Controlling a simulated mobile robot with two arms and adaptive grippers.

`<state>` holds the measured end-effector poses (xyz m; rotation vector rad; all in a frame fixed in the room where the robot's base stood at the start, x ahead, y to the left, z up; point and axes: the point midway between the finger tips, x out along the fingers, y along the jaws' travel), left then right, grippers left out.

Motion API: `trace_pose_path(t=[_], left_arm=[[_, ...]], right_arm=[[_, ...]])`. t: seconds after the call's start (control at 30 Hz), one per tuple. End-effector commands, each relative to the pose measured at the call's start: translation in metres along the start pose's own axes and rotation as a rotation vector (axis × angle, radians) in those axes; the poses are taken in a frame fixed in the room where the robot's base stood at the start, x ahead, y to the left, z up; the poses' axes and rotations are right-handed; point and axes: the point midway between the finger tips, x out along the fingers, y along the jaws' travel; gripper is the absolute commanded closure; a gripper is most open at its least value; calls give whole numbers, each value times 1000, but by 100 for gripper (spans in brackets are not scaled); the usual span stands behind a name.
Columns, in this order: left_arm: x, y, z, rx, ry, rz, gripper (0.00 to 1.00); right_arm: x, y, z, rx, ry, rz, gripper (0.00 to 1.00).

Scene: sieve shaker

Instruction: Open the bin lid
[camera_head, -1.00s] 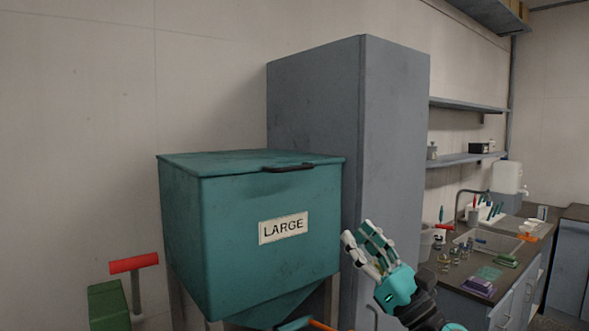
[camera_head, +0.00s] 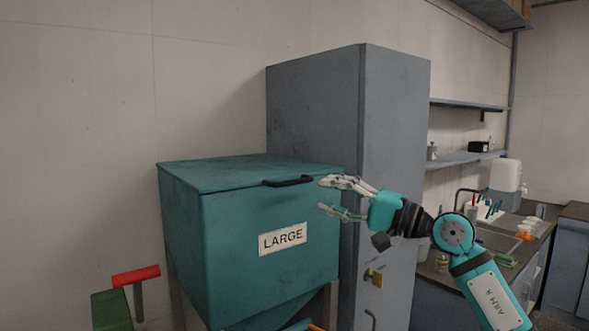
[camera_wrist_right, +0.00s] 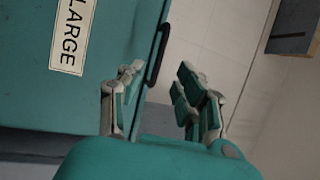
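The teal bin (camera_head: 240,240) labelled LARGE stands in the middle left of the head view. Its lid (camera_head: 230,172) lies flat and shut on top, with a dark handle (camera_head: 287,181) at its front edge. The bin (camera_wrist_right: 120,30) and the handle (camera_wrist_right: 157,53) also show in the right wrist view. My right gripper (camera_head: 325,196) is open and empty, just right of the handle and apart from it, with its fingers pointing left. In the right wrist view its fingers (camera_wrist_right: 155,88) are spread, with the handle's end beyond the gap. My left gripper is not in view.
A tall grey cabinet (camera_head: 315,110) stands right behind the bin. A red handle (camera_head: 136,275) on a green object (camera_head: 110,310) is at the lower left. A counter with a sink (camera_head: 497,240) and small items is at the right. The space above the lid is clear.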

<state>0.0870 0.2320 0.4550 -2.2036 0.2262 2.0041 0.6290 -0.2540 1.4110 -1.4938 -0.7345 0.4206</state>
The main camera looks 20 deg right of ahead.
Motion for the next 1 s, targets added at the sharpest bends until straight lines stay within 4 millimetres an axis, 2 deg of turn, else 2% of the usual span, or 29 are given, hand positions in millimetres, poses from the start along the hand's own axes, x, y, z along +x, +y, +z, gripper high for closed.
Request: trace_pose_path(t=[0.03,0.2,0.4,0.6,0.83,0.87,1.0], left_arm=[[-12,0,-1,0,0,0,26],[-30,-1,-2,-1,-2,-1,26],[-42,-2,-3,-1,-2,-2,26],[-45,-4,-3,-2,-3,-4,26],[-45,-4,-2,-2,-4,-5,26],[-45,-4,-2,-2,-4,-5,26],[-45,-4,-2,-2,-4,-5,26]], right_arm=[[13,-7,0,4,-3,-2,66],[49,-6,0,5,-2,-4,66],[77,-3,0,5,-1,-2,66],[88,0,0,1,0,-1,66],[88,0,0,1,0,-1,66],[88,0,0,2,0,-1,67],[88,0,0,2,0,-1,85]])
